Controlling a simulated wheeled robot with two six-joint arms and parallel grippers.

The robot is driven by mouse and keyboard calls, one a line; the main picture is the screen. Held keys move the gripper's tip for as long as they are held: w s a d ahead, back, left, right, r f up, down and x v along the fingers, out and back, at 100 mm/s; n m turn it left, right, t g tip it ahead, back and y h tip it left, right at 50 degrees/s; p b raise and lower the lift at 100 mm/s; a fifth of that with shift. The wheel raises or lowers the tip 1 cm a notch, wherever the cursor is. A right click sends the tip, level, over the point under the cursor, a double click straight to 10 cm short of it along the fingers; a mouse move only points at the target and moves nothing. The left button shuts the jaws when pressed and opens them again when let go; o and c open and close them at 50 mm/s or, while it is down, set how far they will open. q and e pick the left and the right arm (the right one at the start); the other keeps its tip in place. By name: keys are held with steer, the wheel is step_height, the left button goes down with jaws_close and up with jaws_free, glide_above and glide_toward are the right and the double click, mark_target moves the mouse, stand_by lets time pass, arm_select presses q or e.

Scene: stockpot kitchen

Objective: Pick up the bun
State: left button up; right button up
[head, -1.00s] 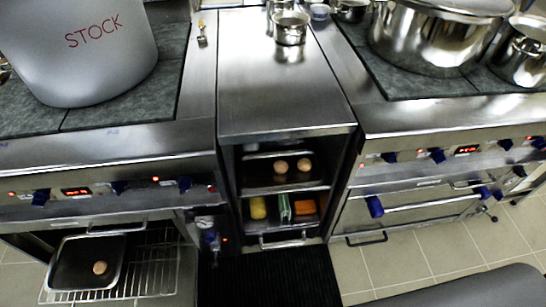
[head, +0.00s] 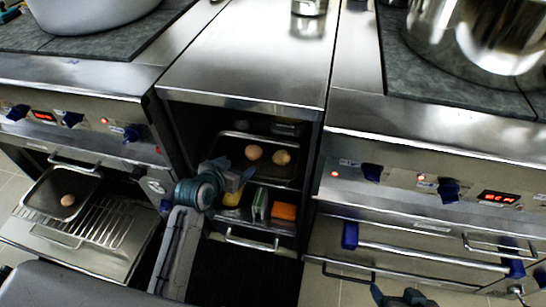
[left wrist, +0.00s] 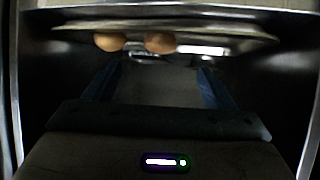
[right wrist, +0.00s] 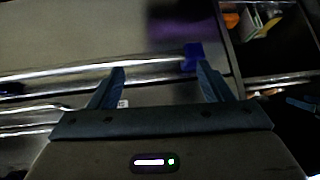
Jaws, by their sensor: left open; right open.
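Two round tan buns, a left one (head: 254,152) and a right one (head: 281,157), sit on a dark tray (head: 232,140) on the upper shelf of the open cabinet. A third bun (head: 67,200) sits on a tray (head: 40,203) over the pulled-out oven rack at left. My left gripper (head: 243,172) is open at the cabinet mouth, just in front of the tray. In the left wrist view the left bun (left wrist: 110,42) and right bun (left wrist: 160,43) show above my open fingers (left wrist: 157,68). My right gripper (head: 400,292) is open and empty, before the right oven's front (right wrist: 160,68).
The lower shelf holds a green item (head: 260,205), an orange item (head: 284,211) and a yellow one (head: 237,197). The cabinet's side walls and top edge (head: 240,103) bound my left gripper. A bar handle (head: 430,254) crosses the right oven front. A dark mat (head: 235,270) covers the floor.

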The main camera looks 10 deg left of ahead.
mark_target(251, 155)
arm_select(q)
steer(key=x, duration=0.4)
steer(key=shift+w+d+r+b, duration=0.15)
steer(key=shift+w+b, duration=0.25)
steer(key=shift+w, duration=0.05)
steer(key=shift+f+b+x, duration=0.25)
steer(key=shift+b+x, duration=0.35)
steer(key=shift+x, duration=2.4)
steer(key=shift+s, duration=0.15)
steer(key=c, duration=1.1)
arm_select(e)
steer(key=shift+w+a+f+m+t+y, duration=0.2)
steer(key=shift+w+a+m+t+y, duration=0.25)
steer(key=shift+t, duration=0.55)
